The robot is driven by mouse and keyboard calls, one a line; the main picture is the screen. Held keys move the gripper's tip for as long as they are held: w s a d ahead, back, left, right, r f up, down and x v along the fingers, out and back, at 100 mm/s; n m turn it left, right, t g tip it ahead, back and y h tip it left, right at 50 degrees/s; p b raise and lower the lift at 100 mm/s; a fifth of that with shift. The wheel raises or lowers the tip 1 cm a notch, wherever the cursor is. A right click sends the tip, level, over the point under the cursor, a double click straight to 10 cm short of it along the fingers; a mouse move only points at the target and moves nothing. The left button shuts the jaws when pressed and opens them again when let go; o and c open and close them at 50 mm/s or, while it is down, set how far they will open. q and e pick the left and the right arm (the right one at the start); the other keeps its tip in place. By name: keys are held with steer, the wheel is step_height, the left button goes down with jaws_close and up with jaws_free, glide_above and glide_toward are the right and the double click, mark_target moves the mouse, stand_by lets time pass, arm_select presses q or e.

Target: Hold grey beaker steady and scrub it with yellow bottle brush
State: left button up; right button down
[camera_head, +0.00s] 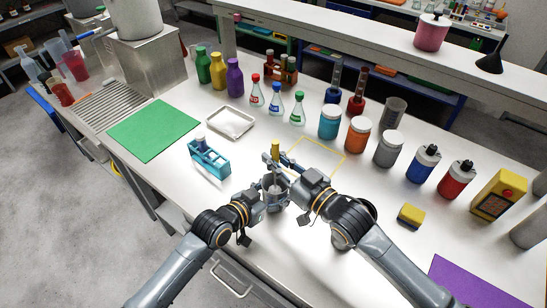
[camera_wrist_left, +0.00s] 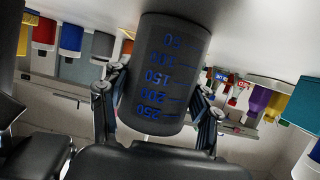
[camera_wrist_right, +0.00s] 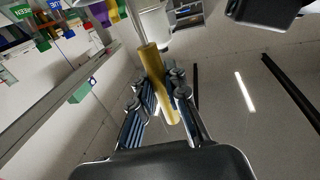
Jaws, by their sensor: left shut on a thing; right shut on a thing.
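The grey beaker (camera_head: 268,197) is upright near the front edge of the white table. My left gripper (camera_head: 262,199) is shut around it from the left; in the left wrist view the beaker (camera_wrist_left: 165,70) shows blue volume marks between the two fingers. My right gripper (camera_head: 274,161) is above the beaker and shut on the yellow handle of the bottle brush (camera_head: 275,147). The handle also shows in the right wrist view (camera_wrist_right: 153,66), between the fingers. The brush points down at the beaker's mouth; how deep its head reaches inside is hard to tell.
A blue-teal rack (camera_head: 210,162) and a metal tray (camera_head: 231,122) stand to the left. A yellow outlined square (camera_head: 318,157) lies empty behind my grippers. Several jars and bottles line the back right. A yellow sponge (camera_head: 411,215) and purple mat (camera_head: 470,285) lie right.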

steer(key=shift+s+a+f, duration=0.1)
steer(key=shift+a+f, duration=0.1)
steer(key=shift+a, duration=0.25)
steer(key=shift+d, duration=0.1)
steer(key=shift+r, duration=0.3)
steer(key=shift+d, duration=0.45)
steer(key=shift+s+a+f, duration=0.15)
steer(key=shift+s+a, duration=0.15)
steer(key=shift+a, duration=0.05)
stand_by(0.8)
steer(key=shift+w, duration=0.1)
